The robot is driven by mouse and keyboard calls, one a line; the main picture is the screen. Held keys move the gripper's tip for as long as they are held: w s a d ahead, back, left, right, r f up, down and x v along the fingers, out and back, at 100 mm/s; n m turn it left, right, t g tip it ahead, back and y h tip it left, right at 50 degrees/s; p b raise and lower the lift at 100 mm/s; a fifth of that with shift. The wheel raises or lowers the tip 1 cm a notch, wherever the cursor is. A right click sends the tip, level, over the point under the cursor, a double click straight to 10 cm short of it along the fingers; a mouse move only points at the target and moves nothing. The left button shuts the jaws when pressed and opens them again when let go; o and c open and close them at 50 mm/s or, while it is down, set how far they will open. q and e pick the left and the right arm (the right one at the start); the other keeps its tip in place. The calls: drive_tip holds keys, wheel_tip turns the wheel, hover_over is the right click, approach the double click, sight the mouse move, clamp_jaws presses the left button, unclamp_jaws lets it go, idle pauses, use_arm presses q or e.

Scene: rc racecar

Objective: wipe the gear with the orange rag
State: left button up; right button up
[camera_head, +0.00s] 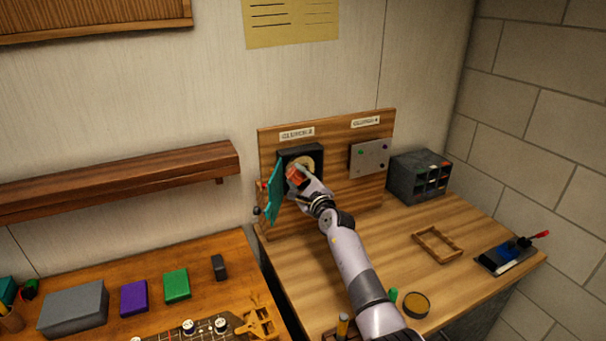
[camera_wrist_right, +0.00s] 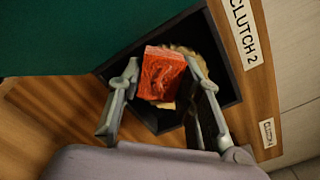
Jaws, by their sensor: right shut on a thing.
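The tan gear (camera_head: 312,160) sits inside an open black box (camera_head: 287,153) on the upright wooden board. It shows partly behind the rag in the right wrist view (camera_wrist_right: 204,62). My right gripper (camera_head: 298,178) is shut on the orange rag (camera_wrist_right: 162,76), a small red-orange block between its two fingers. The rag (camera_head: 295,174) is in front of the gear and covers much of it. Whether the rag touches the gear I cannot tell. My left gripper is in neither view.
The box's teal door (camera_head: 274,193) stands open close left of my right gripper. A grey panel (camera_head: 370,158) is on the board to the right. A dark organizer (camera_head: 402,178), a wooden frame (camera_head: 437,245) and a round tin (camera_head: 416,304) stand on the bench.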

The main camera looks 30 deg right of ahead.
sight(309, 166)
drive_tip(key=shift+d+b, duration=0.6)
drive_tip(key=shift+d, duration=0.05)
drive_tip(key=shift+d+b, duration=1.15)
drive_tip(key=shift+d, duration=0.8)
drive_tip(key=shift+s+d+r, duration=0.1)
drive_tip(key=shift+s+d, duration=0.05)
drive_tip(key=shift+d, duration=0.15)
drive_tip(key=shift+s+r, duration=0.15)
drive_tip(key=shift+r, duration=0.2)
drive_tip(key=shift+p, duration=0.3)
drive_tip(key=shift+a+p, duration=0.25)
drive_tip(key=shift+p, duration=0.25)
drive_tip(key=a+p, duration=0.4)
drive_tip(key=shift+w+a+f, duration=0.2)
drive_tip(key=shift+w+a, duration=0.05)
drive_tip(key=shift+w, duration=0.1)
drive_tip(key=shift+a+p, duration=0.35)
drive_tip(key=shift+p, duration=0.2)
drive_tip(key=shift+a+f, duration=0.2)
drive_tip(key=shift+a, duration=0.05)
